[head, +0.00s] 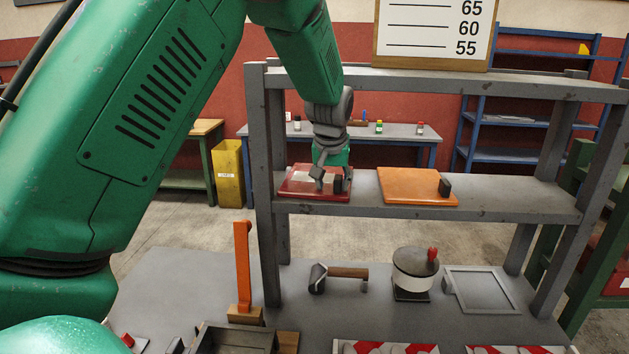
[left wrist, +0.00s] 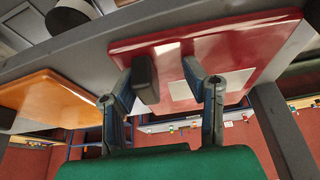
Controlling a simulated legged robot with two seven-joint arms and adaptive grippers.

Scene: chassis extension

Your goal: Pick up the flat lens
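A flat red panel (head: 296,191) with a pale rectangle on it and a dark block handle lies on the left part of the grey shelf. It also fills the top of the left wrist view (left wrist: 262,45). My left gripper (head: 333,180) is over its right part. In the left wrist view, the open fingers (left wrist: 162,75) are on either side of the dark handle (left wrist: 146,78), nearer the left finger; contact is unclear. A flat orange panel (head: 405,183) with a similar handle lies to the right. I cannot tell which flat piece is the lens. My right gripper is not in view.
The grey shelf (head: 500,197) has posts at both ends and a top beam (head: 430,82) above.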

